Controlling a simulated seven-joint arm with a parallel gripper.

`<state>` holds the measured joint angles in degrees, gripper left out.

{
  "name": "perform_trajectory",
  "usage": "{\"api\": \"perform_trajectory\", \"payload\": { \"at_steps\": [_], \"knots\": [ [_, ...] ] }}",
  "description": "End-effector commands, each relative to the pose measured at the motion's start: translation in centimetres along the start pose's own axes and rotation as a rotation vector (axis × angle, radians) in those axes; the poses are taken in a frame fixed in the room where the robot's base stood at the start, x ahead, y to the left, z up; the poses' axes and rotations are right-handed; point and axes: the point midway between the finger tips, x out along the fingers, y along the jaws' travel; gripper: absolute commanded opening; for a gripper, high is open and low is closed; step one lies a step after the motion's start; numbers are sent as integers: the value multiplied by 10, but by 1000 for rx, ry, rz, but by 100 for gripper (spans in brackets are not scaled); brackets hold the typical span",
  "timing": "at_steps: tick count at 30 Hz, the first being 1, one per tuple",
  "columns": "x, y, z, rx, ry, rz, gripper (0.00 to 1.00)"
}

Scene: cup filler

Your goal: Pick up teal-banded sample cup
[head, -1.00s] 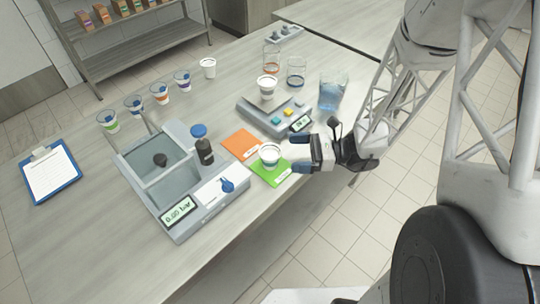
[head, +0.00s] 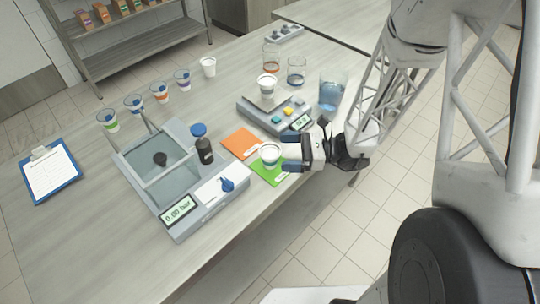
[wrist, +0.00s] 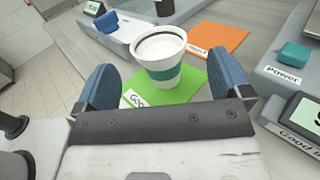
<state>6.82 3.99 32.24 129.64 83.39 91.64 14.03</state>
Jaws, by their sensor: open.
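The teal-banded sample cup (head: 269,154) is white, holds something pale, and stands upright on a green card (head: 258,169). In the wrist view the cup (wrist: 160,58) shows its teal band, with the green card (wrist: 187,88) under it. My gripper (head: 287,157) is open, low beside the right side of the cup. In the wrist view its blue fingertips (wrist: 165,82) are spread wide, and the cup stands just beyond them, lined up with the gap. Nothing is between the fingers.
An orange card (head: 238,143) lies behind the green one. A dark blue-capped bottle (head: 203,151) and a grey device with a display (head: 178,211) stand to the left. A scale (head: 251,108) carrying another white cup (head: 268,84) is behind, near a blue-filled beaker (head: 331,93).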

Motion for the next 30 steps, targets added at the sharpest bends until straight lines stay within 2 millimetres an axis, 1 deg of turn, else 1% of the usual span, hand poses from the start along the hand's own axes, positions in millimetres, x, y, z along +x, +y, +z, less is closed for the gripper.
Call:
{"api": "perform_trajectory", "payload": {
  "at_steps": [8, 14, 30],
  "knots": [
    [0, 0, 0, 0, 0, 0, 96],
    [6, 0, 1, 0, 0, 1, 96],
    [48, 1, 4, 0, 0, 1, 96]
  ]
}}
